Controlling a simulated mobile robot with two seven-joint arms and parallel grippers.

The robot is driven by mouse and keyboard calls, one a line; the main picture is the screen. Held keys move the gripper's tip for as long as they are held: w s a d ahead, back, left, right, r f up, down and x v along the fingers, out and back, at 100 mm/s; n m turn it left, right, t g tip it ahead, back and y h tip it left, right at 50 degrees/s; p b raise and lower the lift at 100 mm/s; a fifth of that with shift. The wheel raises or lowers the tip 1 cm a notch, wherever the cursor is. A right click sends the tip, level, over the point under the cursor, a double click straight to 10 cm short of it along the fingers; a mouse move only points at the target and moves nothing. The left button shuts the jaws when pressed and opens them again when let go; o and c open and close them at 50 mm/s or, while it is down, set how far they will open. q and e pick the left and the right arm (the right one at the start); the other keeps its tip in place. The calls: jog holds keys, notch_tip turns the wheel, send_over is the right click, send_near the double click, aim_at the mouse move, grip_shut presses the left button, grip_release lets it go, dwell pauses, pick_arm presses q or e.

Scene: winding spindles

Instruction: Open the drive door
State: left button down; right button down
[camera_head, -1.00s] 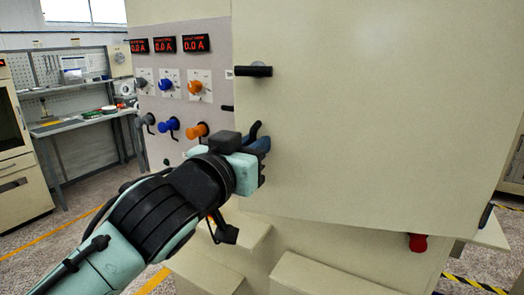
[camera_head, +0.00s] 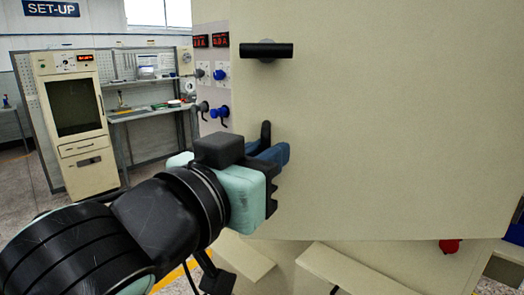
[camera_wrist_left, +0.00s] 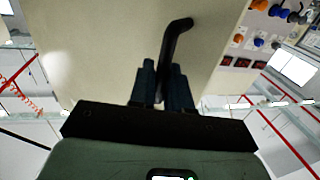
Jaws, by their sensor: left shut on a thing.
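The drive door is a large beige panel (camera_head: 390,130) filling the right of the head view. Its left edge covers part of the control panel behind it. A black handle (camera_head: 266,133) stands on the door near its left edge. My left gripper (camera_head: 272,156) is at this handle, its blue fingers shut on it. In the left wrist view the curved black handle (camera_wrist_left: 175,42) passes between the two fingers (camera_wrist_left: 163,85), with the beige door (camera_wrist_left: 115,40) behind. I cannot tell how wide the gap behind the door is. My right gripper is not in view.
A black T-shaped latch (camera_head: 266,50) sits higher on the door. Blue knobs (camera_head: 219,111) and red displays (camera_head: 220,40) show left of the door edge. A red knob (camera_head: 450,246) is below the door.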

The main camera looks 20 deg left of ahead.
pick_arm(q)
jog(key=shift+s+d, duration=0.5)
jog(key=shift+s, duration=0.35)
jog(key=shift+s+d, duration=0.45)
jog(key=shift+s, duration=0.35)
jog(key=c, duration=1.3)
grip_release()
jog(key=shift+c, duration=0.2)
jog(key=s+a+b, duration=0.1)
jog(key=s+a, duration=0.1)
jog(key=s, duration=1.1)
